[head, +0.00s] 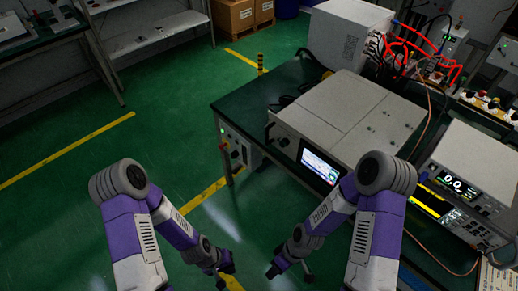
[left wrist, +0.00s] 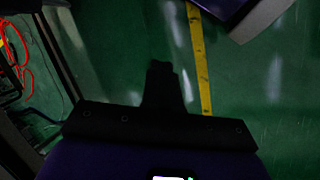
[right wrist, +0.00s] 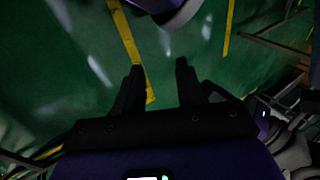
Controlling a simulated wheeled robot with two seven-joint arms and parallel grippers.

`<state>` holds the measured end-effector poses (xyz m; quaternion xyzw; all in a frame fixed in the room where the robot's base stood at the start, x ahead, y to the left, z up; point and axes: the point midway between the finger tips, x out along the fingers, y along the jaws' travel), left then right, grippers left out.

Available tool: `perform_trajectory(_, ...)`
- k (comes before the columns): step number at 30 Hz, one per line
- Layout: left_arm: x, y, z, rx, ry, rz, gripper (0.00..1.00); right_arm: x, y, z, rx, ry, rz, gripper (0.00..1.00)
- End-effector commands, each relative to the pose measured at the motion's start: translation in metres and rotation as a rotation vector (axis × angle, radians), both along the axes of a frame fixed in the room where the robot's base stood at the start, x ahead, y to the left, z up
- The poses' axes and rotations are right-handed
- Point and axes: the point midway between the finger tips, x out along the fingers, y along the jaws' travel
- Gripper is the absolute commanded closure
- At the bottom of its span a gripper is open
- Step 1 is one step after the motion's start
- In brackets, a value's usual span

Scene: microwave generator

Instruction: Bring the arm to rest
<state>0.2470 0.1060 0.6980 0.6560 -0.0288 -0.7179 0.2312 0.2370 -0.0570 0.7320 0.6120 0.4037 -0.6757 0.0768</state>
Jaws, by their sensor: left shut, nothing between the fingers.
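My left gripper (head: 224,279) hangs over the green floor at the bottom of the head view. In the left wrist view its dark fingers (left wrist: 162,68) are together and hold nothing. My right gripper (head: 290,274) hangs to the right of it, apart from it and clear of the workbench. In the right wrist view its two fingers (right wrist: 159,68) stand apart with only floor between them. Both purple and grey forearms slope in toward the middle of the head view.
A dark workbench (head: 237,104) on the right carries a beige instrument with a lit screen (head: 320,165), a white cabinet with red cables (head: 350,35) and a meter (head: 470,180). Shelves (head: 150,30) stand at upper left. Yellow-striped green floor (head: 90,180) lies free at left.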

Motion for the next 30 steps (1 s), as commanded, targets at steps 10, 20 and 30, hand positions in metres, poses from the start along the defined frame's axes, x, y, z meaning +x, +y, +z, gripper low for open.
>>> perform_trajectory(10,0.001,-0.002,0.008,0.003,-0.009,0.009,1.0,0.005,-0.011,-0.003,-0.044,0.034,-0.206,0.61)
perform_trajectory(20,0.011,-0.007,0.015,0.017,-0.09,-0.037,1.0,0.02,-0.036,-0.017,-0.137,0.083,-0.856,0.61)
perform_trajectory(30,0.012,-0.008,0.016,0.019,-0.098,-0.04,1.0,0.022,-0.039,-0.018,-0.142,0.087,-0.927,0.61)
